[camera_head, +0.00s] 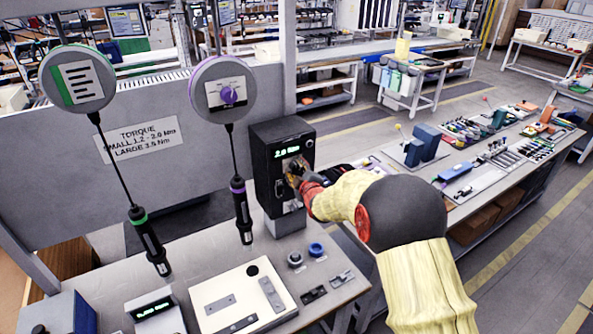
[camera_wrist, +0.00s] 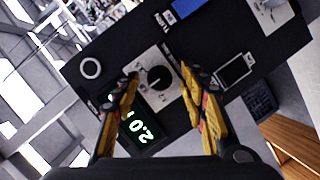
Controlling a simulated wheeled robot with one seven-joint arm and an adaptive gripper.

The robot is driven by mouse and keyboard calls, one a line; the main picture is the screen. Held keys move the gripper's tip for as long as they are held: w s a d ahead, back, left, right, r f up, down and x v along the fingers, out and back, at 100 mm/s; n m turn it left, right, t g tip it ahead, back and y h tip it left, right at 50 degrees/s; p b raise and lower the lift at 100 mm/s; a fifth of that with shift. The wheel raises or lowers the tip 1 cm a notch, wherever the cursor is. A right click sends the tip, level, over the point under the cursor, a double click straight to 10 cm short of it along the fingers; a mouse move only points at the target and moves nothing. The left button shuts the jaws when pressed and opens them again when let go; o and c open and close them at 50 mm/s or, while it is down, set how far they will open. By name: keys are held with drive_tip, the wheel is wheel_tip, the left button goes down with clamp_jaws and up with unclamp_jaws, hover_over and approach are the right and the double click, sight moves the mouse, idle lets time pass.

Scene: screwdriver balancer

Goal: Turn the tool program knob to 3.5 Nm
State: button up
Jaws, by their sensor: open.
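The black controller box (camera_head: 268,155) stands on the bench, with a green display (camera_head: 287,152) that reads 2.0 Nm in the head view. In the wrist view the display (camera_wrist: 143,132) is partly cut off and starts with 2.0. The black round knob (camera_wrist: 158,78) sits on a light plate (camera_wrist: 143,63) on the box face. My gripper (camera_wrist: 161,76) is open, its yellow and black fingers on either side of the knob with gaps; I cannot tell its depth to the knob. In the head view my gripper (camera_head: 294,172) is at the box front and hides the knob.
Two screwdrivers, green-banded (camera_head: 147,238) and purple-banded (camera_head: 241,210), hang left of the box from round balancers. A sign (camera_head: 141,137) reads small 1.2 - 2.0 Nm, large 3.5 Nm. A white fixture (camera_head: 240,275) lies in front.

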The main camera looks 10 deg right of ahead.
drive_tip(key=shift+c, duration=0.7)
clamp_jaws()
drive_tip(key=shift+d+r+m+g+y+p, duration=0.15)
drive_tip(key=shift+m+g+y+p, duration=0.2)
drive_tip(key=shift+m, duration=0.45)
drive_tip(key=shift+d+r+m+g+y+p, duration=0.1)
drive_tip(key=shift+m+g+y+p, duration=0.25)
drive_tip(key=shift+m+p, duration=0.7)
drive_tip(key=m+y+p, duration=0.2)
drive_tip(key=m+p, duration=0.1)
drive_tip(key=p, duration=0.3)
drive_tip(key=shift+d+m+g, duration=0.1)
drive_tip(key=shift+m+g, duration=0.15)
drive_tip(key=shift+g, duration=0.05)
drive_tip(key=shift+m+y+p, duration=0.5)
drive_tip(key=shift+m+p, duration=0.3)
drive_tip(key=shift+p, duration=0.4)
drive_tip(key=shift+f, duration=0.2)
